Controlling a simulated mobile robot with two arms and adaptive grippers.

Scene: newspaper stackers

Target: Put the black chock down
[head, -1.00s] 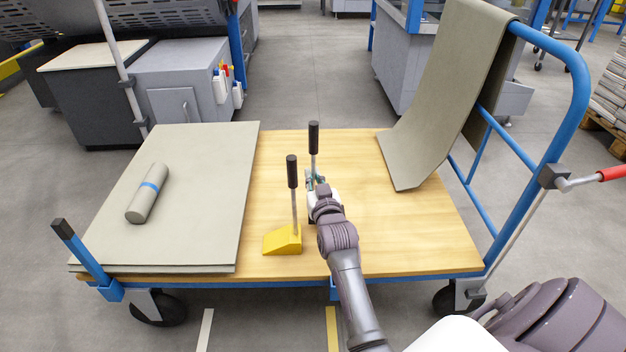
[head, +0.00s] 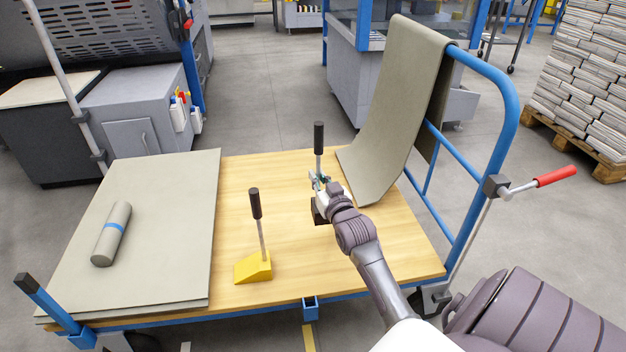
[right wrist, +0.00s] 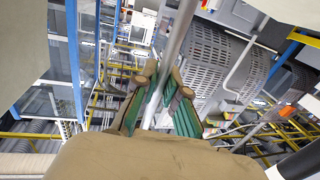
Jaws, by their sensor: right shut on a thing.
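The black chock (head: 319,211) is a dark block with an upright metal rod and black handgrip (head: 319,138). It is at the right part of the cart's wooden deck (head: 290,185), partly hidden by my right gripper (head: 319,181). That gripper is shut on its rod. The right wrist view shows the rod (right wrist: 178,45) between the green-padded fingers (right wrist: 157,98). I cannot tell whether the block touches the deck. My left gripper is out of view.
A yellow chock (head: 253,267) with its own rod stands nearer the front. Grey-green sheets (head: 165,200) with a roll (head: 111,234) cover the deck's left. A draped sheet (head: 385,125) hangs over the blue rail (head: 508,125) at right. Bare deck lies between the chocks.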

